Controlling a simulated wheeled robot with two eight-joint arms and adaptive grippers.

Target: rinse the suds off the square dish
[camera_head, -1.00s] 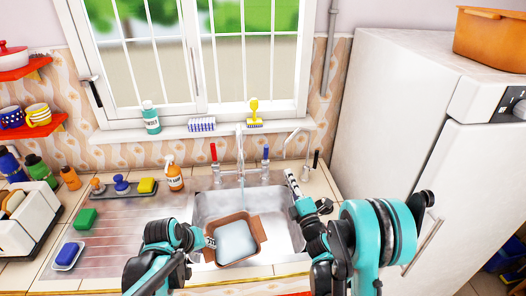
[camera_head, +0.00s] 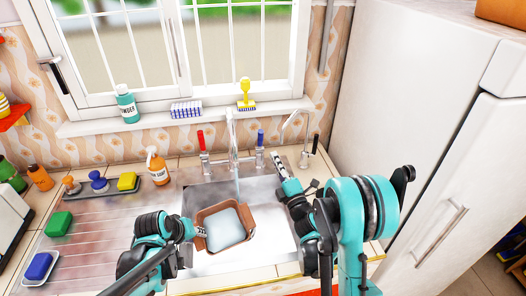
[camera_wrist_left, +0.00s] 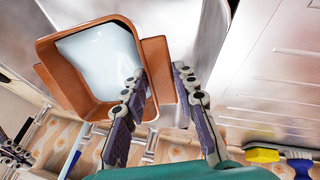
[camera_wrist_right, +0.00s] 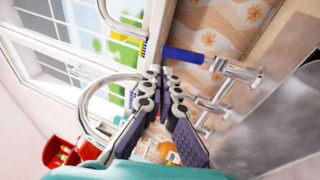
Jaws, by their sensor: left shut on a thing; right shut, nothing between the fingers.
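The square dish (camera_head: 249,222) is brown, with a pale white layer (camera_head: 225,228) covering its inside; I cannot tell suds from water there. It is over the sink basin (camera_head: 275,213). My left gripper (camera_head: 201,231) is shut on the dish's left handle. The left wrist view shows the handle (camera_wrist_left: 158,75) between the fingers (camera_wrist_left: 158,82). The faucet (camera_head: 232,135) stands behind the dish, with a pale narrow column below its spout. My right gripper (camera_head: 277,160) is shut and empty, near the blue-handled tap (camera_head: 260,138), which also shows beyond its fingertips in the right wrist view (camera_wrist_right: 182,56).
A red-handled tap (camera_head: 201,140) stands left of the faucet. A thin curved spout (camera_head: 290,125) is behind my right gripper. A soap bottle (camera_head: 157,168) and sponges (camera_head: 58,223) are on the left counter. The fridge (camera_head: 410,110) bounds the right side.

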